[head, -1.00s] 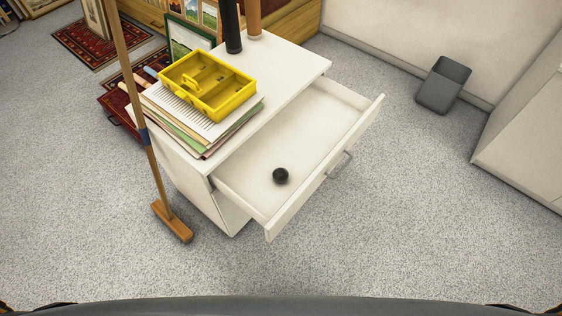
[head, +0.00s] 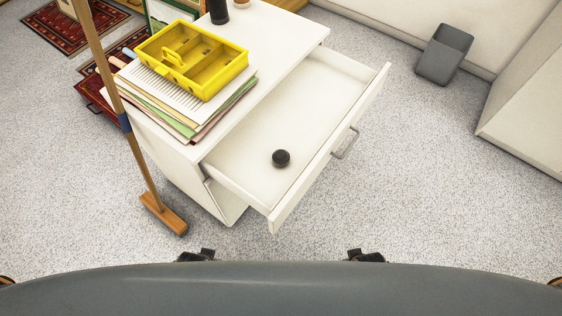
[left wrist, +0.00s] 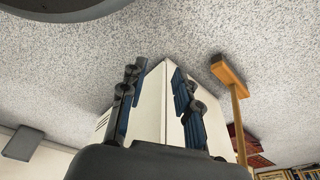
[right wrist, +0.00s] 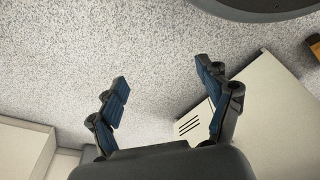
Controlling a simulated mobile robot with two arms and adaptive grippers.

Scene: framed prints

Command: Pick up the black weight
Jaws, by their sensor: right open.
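The black weight (head: 281,158) is a small dark round piece lying on the floor of the open white drawer (head: 262,137), toward its near end. My left gripper (left wrist: 158,70) is open and empty in the left wrist view, with the white cabinet (left wrist: 149,108) showing between and beyond its fingers. My right gripper (right wrist: 162,75) is open and empty in the right wrist view, over bare floor with the cabinet to its right. In the head view only small dark parts of them show above my body's edge, apart from the weight. Neither wrist view shows the weight.
A yellow tray (head: 170,74) sits on papers (head: 225,103) on the cabinet top. A broom (head: 133,140) stands upright close to the cabinet's left side. A grey bin (head: 444,54) stands by the back wall. The floor in front and right of the drawer is clear.

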